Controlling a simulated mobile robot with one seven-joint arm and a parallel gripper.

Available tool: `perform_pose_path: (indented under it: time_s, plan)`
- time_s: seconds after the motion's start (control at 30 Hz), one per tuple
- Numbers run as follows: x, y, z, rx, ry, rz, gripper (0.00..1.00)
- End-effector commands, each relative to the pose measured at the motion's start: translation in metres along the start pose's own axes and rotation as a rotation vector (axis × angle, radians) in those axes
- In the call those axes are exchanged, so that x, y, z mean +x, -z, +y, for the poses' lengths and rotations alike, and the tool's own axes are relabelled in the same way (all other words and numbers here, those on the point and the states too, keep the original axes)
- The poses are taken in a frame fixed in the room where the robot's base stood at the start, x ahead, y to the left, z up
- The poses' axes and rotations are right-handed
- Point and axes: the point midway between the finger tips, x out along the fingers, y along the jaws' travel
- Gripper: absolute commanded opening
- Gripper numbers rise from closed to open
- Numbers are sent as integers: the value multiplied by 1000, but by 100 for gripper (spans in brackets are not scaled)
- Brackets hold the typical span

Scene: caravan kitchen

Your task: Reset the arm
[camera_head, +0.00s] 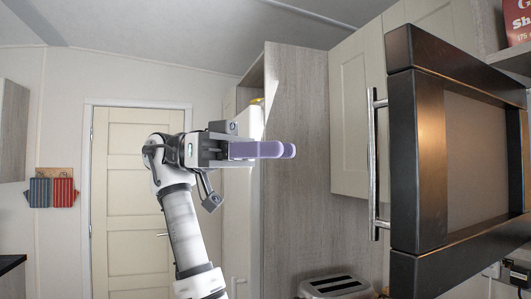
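My gripper (286,151) is raised in mid-air near the centre of the head view, with its pale purple fingers pointing right. I see the fingers side-on and overlapping, so any gap between them is hidden. No held object shows. My arm comes up from the lower left and bends at the top, in front of the cream door. The gripper appears apart from the black-framed door (418,150) with a silver handle (373,165) at the right.
Cream wall cupboards (355,115) and a tall wood-grain panel (295,200) stand behind the gripper. A toaster (336,287) shows at the bottom. Red and blue hanging items (52,191) are on the left wall. Open air lies left of my arm.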

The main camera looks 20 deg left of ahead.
Motion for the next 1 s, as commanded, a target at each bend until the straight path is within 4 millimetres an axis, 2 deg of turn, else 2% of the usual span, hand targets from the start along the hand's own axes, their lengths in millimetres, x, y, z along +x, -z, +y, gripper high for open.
perform_pose_path:
  time_s: [0.6, 0.73, 0.87, 0.97, 1.0]
  plan:
    - [-5, 0, 0, 1, 0, 1, 25]
    - [-14, -8, -16, -24, 102, 75, 25]
    - [-46, -26, -55, -55, 379, 272, 25]
    - [-95, -47, -81, -36, 670, 468, 25]
    - [-118, -57, -86, -14, 790, 544, 25]
